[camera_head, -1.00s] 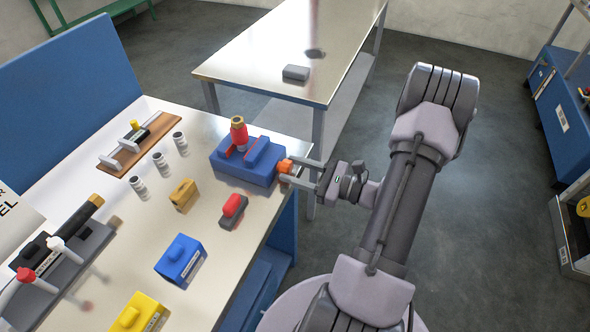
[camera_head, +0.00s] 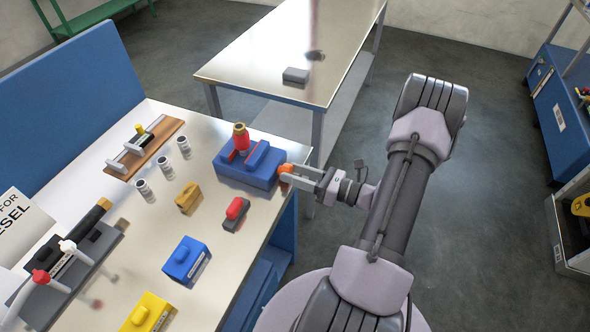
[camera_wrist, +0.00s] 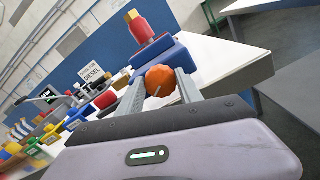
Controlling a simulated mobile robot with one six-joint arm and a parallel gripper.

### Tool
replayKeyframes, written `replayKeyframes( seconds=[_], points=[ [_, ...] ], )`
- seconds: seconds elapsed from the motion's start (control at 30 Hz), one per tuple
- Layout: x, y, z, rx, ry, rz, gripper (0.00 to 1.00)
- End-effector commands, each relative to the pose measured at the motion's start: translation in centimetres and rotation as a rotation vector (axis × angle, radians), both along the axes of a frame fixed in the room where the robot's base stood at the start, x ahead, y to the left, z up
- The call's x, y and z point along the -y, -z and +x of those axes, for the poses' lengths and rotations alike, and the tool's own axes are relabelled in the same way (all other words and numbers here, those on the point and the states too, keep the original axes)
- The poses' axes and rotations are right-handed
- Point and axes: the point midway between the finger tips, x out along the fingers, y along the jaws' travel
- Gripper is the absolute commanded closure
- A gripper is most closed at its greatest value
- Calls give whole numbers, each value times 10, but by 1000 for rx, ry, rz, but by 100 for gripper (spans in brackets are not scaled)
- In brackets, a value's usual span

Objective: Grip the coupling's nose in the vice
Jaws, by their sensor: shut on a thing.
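The blue vice (camera_head: 236,173) sits at the bench's right corner, with an orange knob (camera_head: 286,170) on its right side. The red coupling (camera_head: 241,143) with a brass-coloured top stands upright at the vice's jaws; its lower end is hidden, so I cannot tell how tightly it is held. My gripper (camera_head: 290,174) is shut on the orange knob, coming from the right. In the wrist view the knob (camera_wrist: 160,81) sits between my two fingers, with the vice (camera_wrist: 169,56) and the red coupling (camera_wrist: 142,29) just beyond it.
On the bench are a red-and-grey piece (camera_head: 236,212), a tan block (camera_head: 188,198), a blue block (camera_head: 186,262), a yellow block (camera_head: 148,314) and several grey-white cylinders (camera_head: 184,147). A steel table (camera_head: 260,70) stands behind. The floor to the right is open.

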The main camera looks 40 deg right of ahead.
Motion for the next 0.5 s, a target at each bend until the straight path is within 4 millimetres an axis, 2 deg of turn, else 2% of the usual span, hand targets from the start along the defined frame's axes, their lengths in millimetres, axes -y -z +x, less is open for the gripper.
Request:
replayKeyframes(
  seconds=[0.5],
  points=[
    [0,1,0,-54,-2,127,98]
  ],
)
